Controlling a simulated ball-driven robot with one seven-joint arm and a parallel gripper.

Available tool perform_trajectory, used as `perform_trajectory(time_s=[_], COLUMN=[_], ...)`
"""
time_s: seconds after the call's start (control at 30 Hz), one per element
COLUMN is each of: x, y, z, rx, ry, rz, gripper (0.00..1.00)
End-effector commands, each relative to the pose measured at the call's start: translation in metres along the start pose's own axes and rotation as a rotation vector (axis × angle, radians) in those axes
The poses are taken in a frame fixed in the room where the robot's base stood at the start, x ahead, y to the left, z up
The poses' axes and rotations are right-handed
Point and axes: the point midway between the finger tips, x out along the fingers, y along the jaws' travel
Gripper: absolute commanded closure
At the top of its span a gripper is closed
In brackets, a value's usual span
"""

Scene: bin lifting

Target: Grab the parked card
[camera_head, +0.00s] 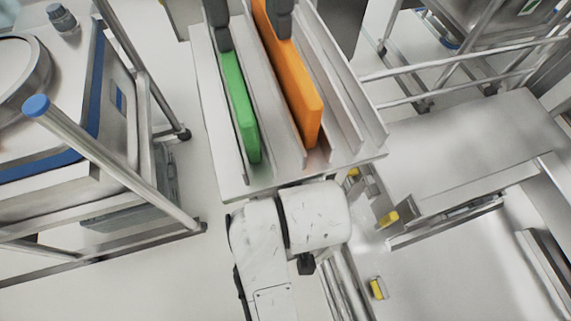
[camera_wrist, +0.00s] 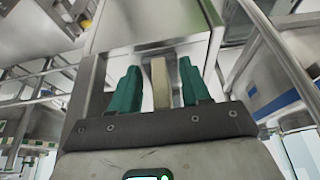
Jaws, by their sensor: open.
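A green card (camera_head: 238,105) and an orange card (camera_head: 290,85) stand on edge in separate slots of a metal rack (camera_head: 212,130) in the head view. Each has a dark grey piece at its far end. I cannot tell which one is the parked card. My gripper (camera_wrist: 158,68) shows in the wrist view with two teal fingers apart. A narrow beige upright bar (camera_wrist: 160,85) shows between the fingers; I cannot tell what it is or whether it touches them. My gripper cannot be made out in the head view, where my white arm is just in front of the rack.
A steel cart with a blue-capped post (camera_head: 38,106) stands at the left. A grey metal bench (camera_head: 460,150) stands at the right, with small yellow blocks (camera_head: 388,219) near its left end. Slots to the right of the orange card look empty.

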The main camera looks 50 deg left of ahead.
Motion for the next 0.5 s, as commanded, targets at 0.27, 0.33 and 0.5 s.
perform_trajectory(time_s=[0.27,0.33,0.5], x=[0.0011,0.001,0.0009], y=[0.0001,0.0001,0.0002], z=[0.0003,0.0003,0.0004], rx=[0.0,0.0,0.0], ry=[0.001,0.0,0.0], rz=[0.0,0.001,0.001], gripper=[0.59,0.66,0.82])
